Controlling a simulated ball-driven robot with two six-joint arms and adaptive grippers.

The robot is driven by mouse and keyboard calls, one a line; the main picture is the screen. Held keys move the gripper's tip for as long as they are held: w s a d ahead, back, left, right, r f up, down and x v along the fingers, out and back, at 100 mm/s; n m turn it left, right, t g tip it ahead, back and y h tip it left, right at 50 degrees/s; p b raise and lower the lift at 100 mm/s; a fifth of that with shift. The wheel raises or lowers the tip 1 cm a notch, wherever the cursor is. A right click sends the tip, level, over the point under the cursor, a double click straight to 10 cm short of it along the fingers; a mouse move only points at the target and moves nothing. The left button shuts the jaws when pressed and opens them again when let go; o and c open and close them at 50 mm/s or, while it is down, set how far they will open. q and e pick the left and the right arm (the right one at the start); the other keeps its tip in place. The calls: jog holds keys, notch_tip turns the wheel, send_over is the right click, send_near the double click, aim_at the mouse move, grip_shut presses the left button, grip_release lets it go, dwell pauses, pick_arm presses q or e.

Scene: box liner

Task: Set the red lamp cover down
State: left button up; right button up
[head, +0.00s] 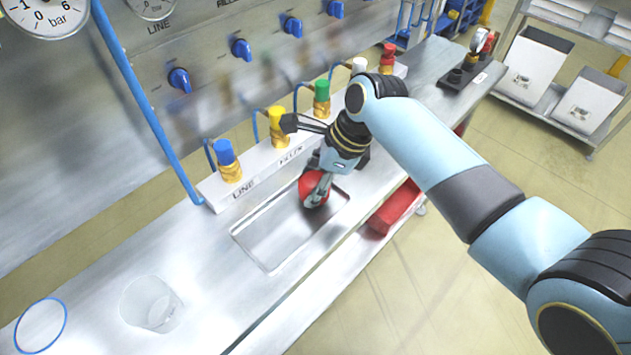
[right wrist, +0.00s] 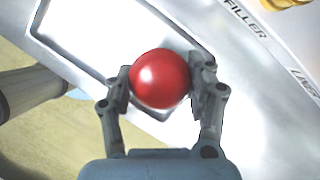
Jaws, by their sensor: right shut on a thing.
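The red lamp cover (head: 312,186) is a glossy rounded piece between the fingers of my right gripper (head: 318,190). In the head view it is at the far right end of the recessed metal tray (head: 262,262), partly hidden by the fingers. The right wrist view shows the cover (right wrist: 160,79) clamped between both fingertips of the gripper (right wrist: 161,88), with part of the tray's rim beyond it. I cannot tell whether the cover touches the tray. My left gripper is not in view.
Fittings with blue (head: 226,160), yellow (head: 277,125) and green caps stand on a white labelled ledge behind the tray. A clear beaker (head: 150,304) and a blue ring (head: 40,325) are at the near left. A red box (head: 395,208) is below the bench's front edge. The bench left of the tray is mostly clear.

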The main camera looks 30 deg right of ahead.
jog(key=shift+f, duration=0.35)
jog(key=shift+f, duration=0.1)
jog(key=o, duration=1.1)
jog(key=shift+o, duration=0.2)
jog(key=v, duration=1.2)
jog(key=shift+s, duration=0.1)
